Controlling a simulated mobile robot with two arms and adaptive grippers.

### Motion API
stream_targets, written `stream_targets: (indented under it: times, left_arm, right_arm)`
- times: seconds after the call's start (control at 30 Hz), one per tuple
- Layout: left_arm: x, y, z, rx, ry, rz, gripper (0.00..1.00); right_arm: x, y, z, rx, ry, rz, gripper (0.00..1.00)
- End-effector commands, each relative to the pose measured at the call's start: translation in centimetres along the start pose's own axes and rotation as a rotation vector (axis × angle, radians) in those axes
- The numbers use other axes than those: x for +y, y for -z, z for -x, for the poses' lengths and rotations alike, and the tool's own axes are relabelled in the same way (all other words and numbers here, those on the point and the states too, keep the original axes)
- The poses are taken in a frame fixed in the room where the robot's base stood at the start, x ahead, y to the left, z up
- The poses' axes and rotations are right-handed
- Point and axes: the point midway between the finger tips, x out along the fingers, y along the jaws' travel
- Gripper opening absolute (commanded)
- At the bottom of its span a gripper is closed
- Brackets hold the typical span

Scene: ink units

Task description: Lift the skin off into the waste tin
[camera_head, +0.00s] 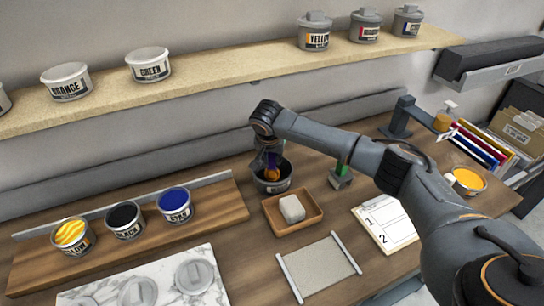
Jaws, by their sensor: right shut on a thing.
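My right gripper (268,157) points down over the dark waste tin (272,187) near the middle of the bench. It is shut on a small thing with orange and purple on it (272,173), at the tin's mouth. I cannot tell whether this is the skin or a tool, or whether it touches the tin. An open tin of yellow ink (72,235) stands on the wooden board at left, its surface streaked and uneven. Open black (124,218) and blue (174,202) ink tins stand beside it, with smooth surfaces. My left gripper is not in view.
A marble slab (100,294) with lids lies in front. A numbered card (385,228) and an open orange-yellow tin (467,181) are at right.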

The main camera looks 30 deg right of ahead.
Motion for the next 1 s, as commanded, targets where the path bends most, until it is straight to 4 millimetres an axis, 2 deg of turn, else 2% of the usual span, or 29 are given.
stream_targets:
  times: [1.0]
  left_arm:
    - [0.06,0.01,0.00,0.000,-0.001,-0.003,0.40]
  right_arm:
    - [0.02,-0.32,-0.84,0.000,0.000,-0.001,0.00]
